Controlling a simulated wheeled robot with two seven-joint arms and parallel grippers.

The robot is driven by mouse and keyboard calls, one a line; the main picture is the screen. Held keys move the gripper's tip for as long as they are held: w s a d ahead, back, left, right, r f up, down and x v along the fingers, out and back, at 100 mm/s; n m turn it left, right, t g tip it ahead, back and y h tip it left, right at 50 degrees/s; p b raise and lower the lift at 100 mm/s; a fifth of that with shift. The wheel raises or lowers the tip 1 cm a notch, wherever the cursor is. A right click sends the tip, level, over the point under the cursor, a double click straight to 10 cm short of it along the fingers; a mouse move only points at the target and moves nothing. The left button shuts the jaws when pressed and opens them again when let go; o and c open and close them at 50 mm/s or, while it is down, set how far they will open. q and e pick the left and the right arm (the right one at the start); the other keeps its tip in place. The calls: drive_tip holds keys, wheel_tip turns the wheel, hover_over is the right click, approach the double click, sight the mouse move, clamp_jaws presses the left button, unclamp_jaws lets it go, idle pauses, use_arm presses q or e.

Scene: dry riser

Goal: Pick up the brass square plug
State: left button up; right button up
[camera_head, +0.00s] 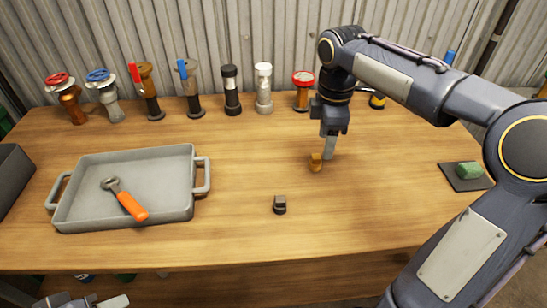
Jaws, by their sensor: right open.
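The brass square plug (316,164) stands on the wooden workbench, right of the middle, a small yellow-brown piece. My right gripper (329,148) points down just beside it, on its right and slightly above in the picture. The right gripper is open; I cannot tell from this view whether the plug is between its fingers or touched by them. My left gripper (112,302) shows only in part at the bottom left edge, well away from the plug, and its jaw state is unclear.
A dark plug (280,206) sits nearer the front. A grey tray (120,218) with an orange-handled wrench (128,202) is at left. Several valves and fittings line the back, including a red-wheeled one (303,92). A green piece (469,170) lies on a dark pad (449,177) at right.

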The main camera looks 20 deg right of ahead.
sight(317, 156)
drive_tip(key=shift+w+a+f+n, duration=0.15)
drive_tip(key=shift+w+f, duration=0.1)
drive_tip(key=shift+w, duration=0.25)
drive_tip(key=shift+w+f+n, duration=0.15)
drive_tip(key=shift+w+f, duration=0.1)
drive_tip(key=shift+w, duration=0.25)
drive_tip(key=shift+w+a+f, duration=0.1)
drive_tip(key=shift+w+f, duration=0.15)
drive_tip(key=shift+f, duration=0.05)
drive_tip(key=shift+s+f+b, duration=0.15)
drive_tip(key=shift+f+b, duration=0.3)
drive_tip(key=shift+f, duration=0.4)
wheel_tip(317, 156, down, 5)
drive_tip(key=shift+f+b, duration=0.15)
drive_tip(key=shift+b, duration=0.8)
use_arm(q)
drive_tip(key=f, duration=0.3)
drive_tip(key=shift+w+a+f, duration=0.1)
drive_tip(key=shift+w+a, duration=0.25)
use_arm(e)
drive_tip(key=shift+c, duration=0.2)
drive_tip(key=c, duration=1.1)
drive_tip(key=shift+r, duration=0.2)
